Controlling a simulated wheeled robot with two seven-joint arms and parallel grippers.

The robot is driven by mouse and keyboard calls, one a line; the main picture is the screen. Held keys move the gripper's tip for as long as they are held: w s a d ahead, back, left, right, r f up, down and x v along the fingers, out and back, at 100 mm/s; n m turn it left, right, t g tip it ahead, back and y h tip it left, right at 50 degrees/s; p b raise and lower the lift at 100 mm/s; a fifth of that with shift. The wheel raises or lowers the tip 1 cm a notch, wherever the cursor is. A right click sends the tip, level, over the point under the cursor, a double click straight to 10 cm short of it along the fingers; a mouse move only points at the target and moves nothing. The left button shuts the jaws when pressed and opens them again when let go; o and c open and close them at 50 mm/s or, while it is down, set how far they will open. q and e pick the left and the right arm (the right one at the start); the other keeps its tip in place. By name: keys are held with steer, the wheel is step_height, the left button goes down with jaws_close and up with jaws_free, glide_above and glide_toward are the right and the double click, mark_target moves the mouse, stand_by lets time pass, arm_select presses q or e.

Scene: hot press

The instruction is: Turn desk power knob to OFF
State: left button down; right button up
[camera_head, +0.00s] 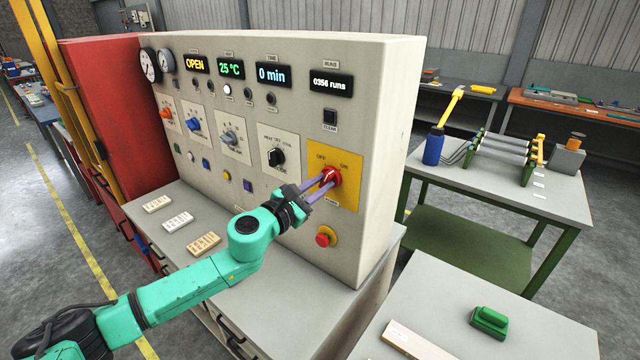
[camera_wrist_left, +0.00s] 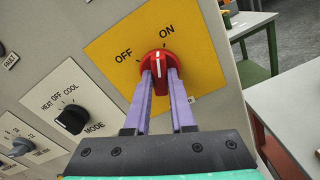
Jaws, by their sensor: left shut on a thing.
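The red power knob (camera_head: 331,176) sits on a yellow plate (camera_head: 347,195) marked OFF and ON, at the right end of the beige control panel. It also shows in the left wrist view (camera_wrist_left: 157,64), where its white mark points up between the OFF and ON labels. My left gripper (camera_head: 322,182) is shut on the red knob, with one purple finger on each side of it. The left fingers also show in the left wrist view (camera_wrist_left: 159,80). My right gripper is in neither view.
A red emergency button (camera_head: 326,236) is below the knob. The black mode knob (camera_head: 276,157) is to its left. Displays read OPEN, 25 °C, 0 min and 0356 runs. Small molds (camera_head: 178,221) lie on the desk ledge. A side table (camera_head: 515,190) stands at right.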

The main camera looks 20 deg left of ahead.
arm_select(q)
steer(key=n+p, duration=0.1)
steer(key=n, duration=0.5)
steer(key=shift+n, duration=0.3)
steer(key=n, duration=0.6)
steer(key=shift+p, duration=0.4)
steer(key=shift+n, duration=0.3)
steer(key=c, duration=0.8)
jaws_free()
steer(key=shift+o, duration=0.2)
steer(key=b+v, duration=0.5)
steer(key=v, duration=0.9)
steer(key=shift+s+b, duration=0.25)
steer(key=shift+b, duration=0.15)
